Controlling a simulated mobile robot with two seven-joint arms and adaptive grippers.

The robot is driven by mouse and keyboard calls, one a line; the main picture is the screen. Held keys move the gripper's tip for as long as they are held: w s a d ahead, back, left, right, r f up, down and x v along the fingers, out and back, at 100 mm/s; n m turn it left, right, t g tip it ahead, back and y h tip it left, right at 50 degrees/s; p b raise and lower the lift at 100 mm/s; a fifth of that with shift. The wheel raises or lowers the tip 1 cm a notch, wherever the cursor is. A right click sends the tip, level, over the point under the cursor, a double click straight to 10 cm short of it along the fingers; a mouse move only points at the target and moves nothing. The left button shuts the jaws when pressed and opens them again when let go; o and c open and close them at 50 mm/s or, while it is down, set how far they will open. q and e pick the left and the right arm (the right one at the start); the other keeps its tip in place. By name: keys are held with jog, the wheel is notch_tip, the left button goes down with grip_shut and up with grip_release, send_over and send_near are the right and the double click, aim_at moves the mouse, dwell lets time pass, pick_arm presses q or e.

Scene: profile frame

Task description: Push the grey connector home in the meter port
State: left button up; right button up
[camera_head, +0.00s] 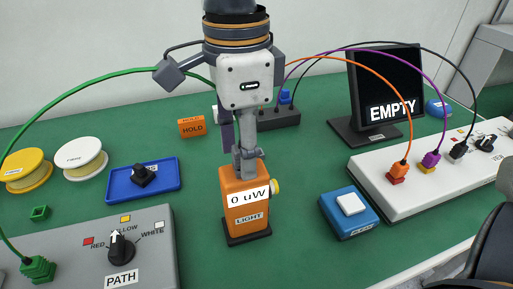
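The orange meter (246,189) stands upright on a dark base in the middle of the green table. Its labels read "0 uW" and "LIGHT", and a yellow knob (275,187) sits on its right side. My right gripper (247,158) comes down from the top, directly over the meter. Its grey fingers reach the meter's top. A grey piece (250,173), apparently the grey connector, shows at the meter's top between or beside the fingertips. The fingers and connector blend together, so the grip and the seating depth cannot be told. My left gripper is not in view.
A grey selector box (191,248) with a green plug (38,268) is front left; a green cable arches behind my gripper. A blue button box (349,212) and white panel (377,199) are right. A monitor (385,85) reads "EMPTY". Yellow and white spools lie left.

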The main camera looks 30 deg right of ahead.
notch_tip(320, 180, up, 12)
dwell(0.4)
dwell(0.3)
